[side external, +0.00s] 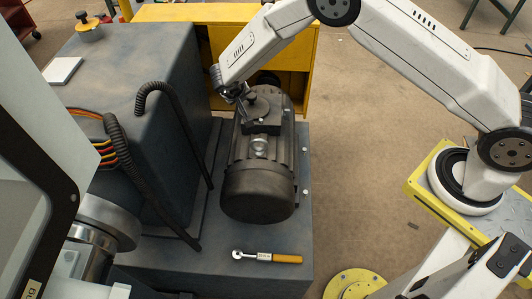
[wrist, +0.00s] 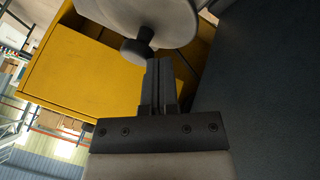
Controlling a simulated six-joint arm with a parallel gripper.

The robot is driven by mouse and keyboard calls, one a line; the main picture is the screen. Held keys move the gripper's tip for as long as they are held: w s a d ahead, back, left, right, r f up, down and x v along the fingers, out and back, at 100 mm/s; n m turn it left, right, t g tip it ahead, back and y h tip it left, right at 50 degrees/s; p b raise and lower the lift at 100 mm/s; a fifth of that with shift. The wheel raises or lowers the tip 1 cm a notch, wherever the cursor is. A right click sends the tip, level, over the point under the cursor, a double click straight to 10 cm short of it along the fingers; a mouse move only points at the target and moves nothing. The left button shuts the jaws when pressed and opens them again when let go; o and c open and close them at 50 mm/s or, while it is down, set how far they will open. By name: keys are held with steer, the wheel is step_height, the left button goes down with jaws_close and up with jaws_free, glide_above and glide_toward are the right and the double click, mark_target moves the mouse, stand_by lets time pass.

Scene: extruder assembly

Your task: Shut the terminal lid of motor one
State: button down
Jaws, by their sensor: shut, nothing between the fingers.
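Motor one (side external: 258,190) is a dark ribbed cylinder standing on the grey base, with a terminal box (side external: 262,127) on its upper side. A round grey disc, seemingly the terminal lid (side external: 263,104), shows just above the box; its exact angle is hard to tell. My gripper (side external: 243,97) is shut and empty at the left of the lid. In the wrist view my gripper's fingertips (wrist: 158,65) are right beside the knob; I cannot tell whether they touch.
A large grey housing (side external: 150,90) with black hoses (side external: 150,92) stands close left of the motor. A yellow cabinet (side external: 200,12) is behind. A ratchet with an orange handle (side external: 285,259) lies on the base in front. Open floor is to the right.

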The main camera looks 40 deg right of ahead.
mark_target(253, 94)
steer(key=shift+d, duration=0.65)
steer(key=shift+d+m+g, duration=0.3)
steer(key=shift+d+m, duration=0.15)
steer(key=shift+m, duration=0.25)
steer(key=shift+s+d+h, duration=0.15)
steer(key=shift+d+h, duration=0.15)
steer(key=shift+d, duration=0.2)
steer(key=shift+a, duration=0.15)
steer(key=shift+w+a+r, duration=0.15)
steer(key=shift+w+a, duration=0.4)
steer(key=shift+a, duration=0.1)
steer(key=a+r, duration=0.7)
steer(key=r, duration=0.1)
steer(key=shift+w+r, duration=0.3)
steer(key=shift+w, duration=0.1)
steer(key=shift+a, duration=0.1)
